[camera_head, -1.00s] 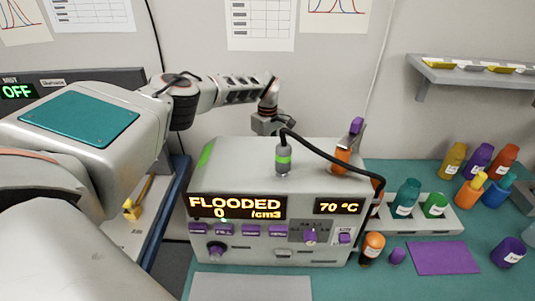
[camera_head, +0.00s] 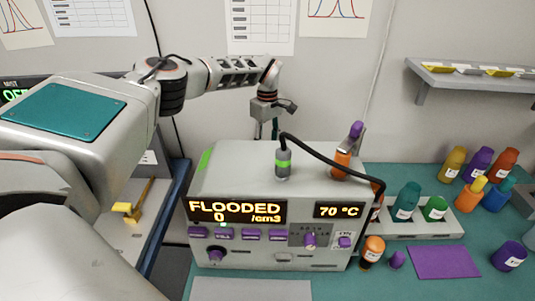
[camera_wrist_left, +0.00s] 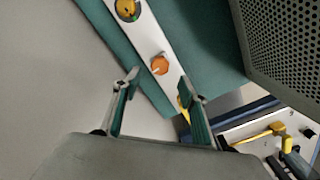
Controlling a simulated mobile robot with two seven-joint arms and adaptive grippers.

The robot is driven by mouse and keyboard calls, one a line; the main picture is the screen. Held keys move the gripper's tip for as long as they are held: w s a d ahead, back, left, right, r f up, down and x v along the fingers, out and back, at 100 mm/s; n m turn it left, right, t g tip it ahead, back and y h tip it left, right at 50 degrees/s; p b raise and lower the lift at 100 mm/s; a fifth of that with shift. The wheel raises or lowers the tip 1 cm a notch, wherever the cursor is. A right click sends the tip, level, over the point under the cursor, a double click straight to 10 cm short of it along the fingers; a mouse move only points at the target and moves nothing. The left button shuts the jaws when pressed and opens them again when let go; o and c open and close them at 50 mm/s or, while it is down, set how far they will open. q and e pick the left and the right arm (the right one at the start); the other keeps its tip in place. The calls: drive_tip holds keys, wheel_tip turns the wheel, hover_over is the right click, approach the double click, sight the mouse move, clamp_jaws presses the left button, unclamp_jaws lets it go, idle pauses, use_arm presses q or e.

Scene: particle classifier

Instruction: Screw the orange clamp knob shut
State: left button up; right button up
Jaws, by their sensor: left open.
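An orange knob (camera_wrist_left: 160,65) with a pale mark shows in the left wrist view, on a white strip (camera_wrist_left: 145,35) over a teal surface. My left gripper (camera_wrist_left: 158,78) is open, with one finger on each side of the line to the knob. The knob appears just beyond the fingertips, and I see no contact. In the head view my left gripper (camera_head: 266,128) points down behind the grey instrument (camera_head: 235,168), its fingertips partly hidden. I cannot make out the knob there. My right gripper is not in view.
The instrument, reading "FLOODED", carries a probe (camera_head: 283,162) with a black cable (camera_head: 335,166) on top. A round yellow-and-dark part (camera_wrist_left: 127,9) sits farther up the white strip. A perforated grey panel (camera_wrist_left: 285,45) stands right of the strip. Several coloured bottles stand at the right.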

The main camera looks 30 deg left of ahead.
use_arm(q)
wheel_tip(320, 180, up, 6)
drive_tip(key=shift+f, duration=0.25)
idle(0.5)
